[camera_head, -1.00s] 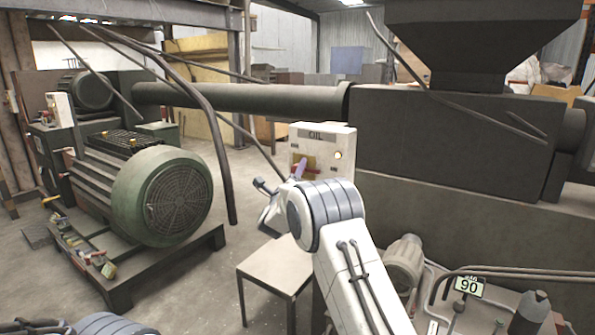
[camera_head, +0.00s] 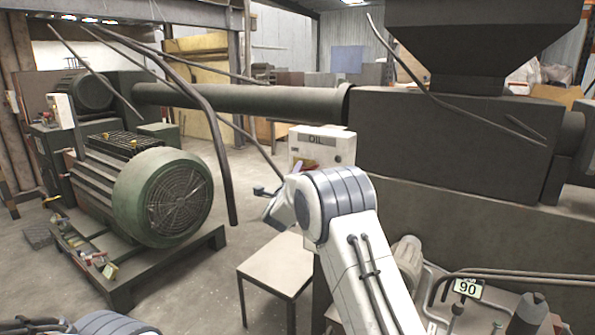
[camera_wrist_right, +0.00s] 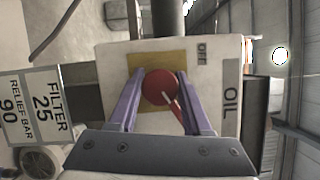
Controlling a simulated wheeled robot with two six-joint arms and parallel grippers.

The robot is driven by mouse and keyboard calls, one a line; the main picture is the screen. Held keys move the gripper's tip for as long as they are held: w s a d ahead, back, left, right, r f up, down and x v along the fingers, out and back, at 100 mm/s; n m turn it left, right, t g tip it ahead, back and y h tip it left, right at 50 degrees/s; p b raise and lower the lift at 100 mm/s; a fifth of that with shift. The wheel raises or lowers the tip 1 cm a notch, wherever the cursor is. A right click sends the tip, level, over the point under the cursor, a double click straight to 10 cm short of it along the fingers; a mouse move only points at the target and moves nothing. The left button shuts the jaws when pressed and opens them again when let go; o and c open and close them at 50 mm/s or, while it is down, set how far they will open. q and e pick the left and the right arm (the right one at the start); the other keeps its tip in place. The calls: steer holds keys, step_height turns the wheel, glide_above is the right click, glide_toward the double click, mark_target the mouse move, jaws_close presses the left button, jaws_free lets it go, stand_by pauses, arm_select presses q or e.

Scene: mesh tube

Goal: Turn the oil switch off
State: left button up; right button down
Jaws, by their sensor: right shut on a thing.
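In the right wrist view the box (camera_wrist_right: 115,62) appears turned sideways, with a yellow plate (camera_wrist_right: 172,58) and an OFF mark. A round red knob (camera_wrist_right: 159,88) with a pale pointer sits on the plate. My right gripper (camera_wrist_right: 157,84) is shut on the red knob, with a purple finger on each side. My left gripper is not in view; only part of my left arm shows at the bottom left.
A green motor (camera_head: 165,195) stands on a frame at the left. A large dark machine (camera_head: 450,140) with a hopper fills the right. Pipes and a 90 label (camera_head: 467,289) are at the lower right.

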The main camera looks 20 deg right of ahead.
steer(key=n+g+p, duration=0.2)
steer(key=n+p, duration=0.2)
steer(key=p, duration=0.4)
steer(key=n+g+p, duration=0.2)
steer(key=n+p, duration=0.3)
steer(key=p, duration=0.4)
steer(key=shift+r+y, duration=0.2)
steer(key=shift+y, duration=0.2)
steer(key=shift+f+n+g+p, duration=0.25)
steer(key=shift+n+g+p, duration=0.25)
steer(key=shift+p, duration=0.75)
steer(key=shift+c, duration=1.7)
jaws_free()
steer(key=b+v, duration=0.2)
steer(key=v, duration=0.8)
steer(key=shift+s+a, duration=0.2)
steer(key=shift+a, duration=0.05)
